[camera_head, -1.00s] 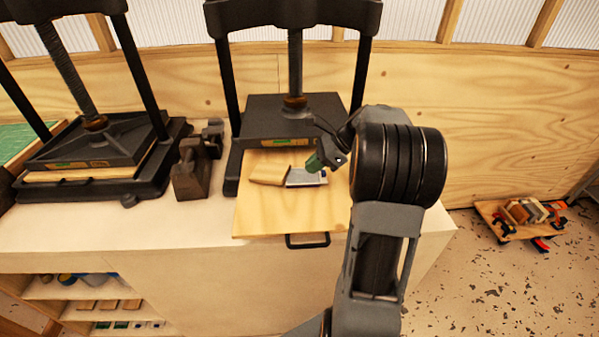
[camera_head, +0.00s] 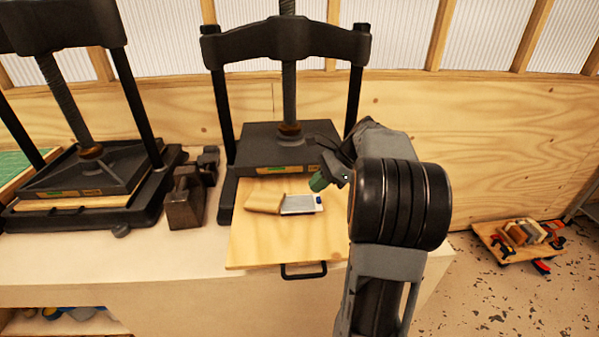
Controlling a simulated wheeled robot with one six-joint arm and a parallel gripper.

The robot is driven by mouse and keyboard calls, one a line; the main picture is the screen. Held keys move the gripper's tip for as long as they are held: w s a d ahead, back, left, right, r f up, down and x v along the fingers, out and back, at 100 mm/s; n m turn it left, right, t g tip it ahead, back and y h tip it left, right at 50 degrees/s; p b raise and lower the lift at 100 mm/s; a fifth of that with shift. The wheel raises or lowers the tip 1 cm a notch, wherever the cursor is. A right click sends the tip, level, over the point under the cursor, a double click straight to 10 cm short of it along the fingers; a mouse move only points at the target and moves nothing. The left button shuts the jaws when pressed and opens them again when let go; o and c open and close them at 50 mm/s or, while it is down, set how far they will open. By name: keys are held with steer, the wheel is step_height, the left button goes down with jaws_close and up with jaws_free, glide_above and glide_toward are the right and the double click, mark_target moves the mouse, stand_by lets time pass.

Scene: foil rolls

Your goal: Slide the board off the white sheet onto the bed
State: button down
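The board (camera_head: 264,202) is a small tan piece at the left end of the white sheet (camera_head: 299,205). I cannot tell how far the sheet runs under it. The sheet's grey-white part shows to the right, with a dark blue mark at its right end. Both lie on the pale wooden bed (camera_head: 262,243), which sticks out from the middle press with a dark handle in front. My gripper (camera_head: 318,184), with green at its tip, is just behind and seemingly above the sheet's right end. The gap between its fingers does not show.
The middle press (camera_head: 290,150) stands close behind, with black posts. A second press (camera_head: 90,175) stands left, with dark blocks (camera_head: 186,200) between. A low wooden platform (camera_head: 515,240) with blocks is on the floor at right. The bench front left (camera_head: 120,255) is clear.

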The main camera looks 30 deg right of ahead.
steer(key=s+a+f+n+h, duration=0.2)
steer(key=s+a+n+h, duration=0.1)
steer(key=s+a+n, duration=0.3)
steer(key=s+a+f+n+h, duration=0.2)
steer(key=s+a+n+h, duration=0.2)
steer(key=s+a+n, duration=0.3)
steer(key=shift+a+f+n+t+h, duration=0.3)
steer(key=shift+a+n, duration=1.95)
steer(key=shift+n, duration=2.05)
steer(key=shift+s+r, duration=0.1)
